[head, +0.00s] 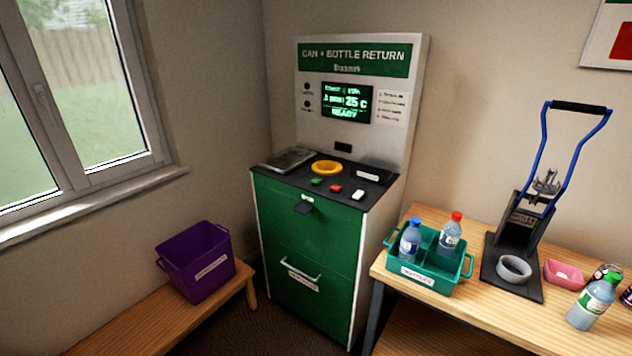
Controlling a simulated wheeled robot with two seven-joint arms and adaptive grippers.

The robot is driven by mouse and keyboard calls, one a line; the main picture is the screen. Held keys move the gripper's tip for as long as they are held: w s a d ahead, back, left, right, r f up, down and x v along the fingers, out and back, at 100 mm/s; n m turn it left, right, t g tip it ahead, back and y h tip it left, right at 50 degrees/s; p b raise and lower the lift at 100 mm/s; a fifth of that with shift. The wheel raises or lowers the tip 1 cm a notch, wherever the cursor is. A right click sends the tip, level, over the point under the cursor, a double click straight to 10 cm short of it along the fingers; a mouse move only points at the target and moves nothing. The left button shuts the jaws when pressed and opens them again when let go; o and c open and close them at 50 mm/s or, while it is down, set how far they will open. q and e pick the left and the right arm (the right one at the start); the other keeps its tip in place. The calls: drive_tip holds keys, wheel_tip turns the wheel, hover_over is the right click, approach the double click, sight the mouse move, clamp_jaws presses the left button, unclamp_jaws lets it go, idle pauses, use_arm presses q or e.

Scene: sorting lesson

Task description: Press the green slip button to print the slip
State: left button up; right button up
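The can and bottle return machine (312,235) stands in the corner, with a green front and a dark top. On its top a small green button (316,182) sits at the left of a short row, with a red button (336,188) and a white block-like piece (357,194) to its right. The lit screen (346,102) shows green text with "25 C" and "READY". A small dark slot (343,147) is below the screen, and no paper shows there. Neither of my grippers is in view.
A yellow ring (326,167) lies behind the buttons. A purple bin (196,262) stands on the left bench. On the right table are a teal crate (436,284) with two bottles, a blue-handled press (531,225), a pink dish (564,273) and another bottle (594,301).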

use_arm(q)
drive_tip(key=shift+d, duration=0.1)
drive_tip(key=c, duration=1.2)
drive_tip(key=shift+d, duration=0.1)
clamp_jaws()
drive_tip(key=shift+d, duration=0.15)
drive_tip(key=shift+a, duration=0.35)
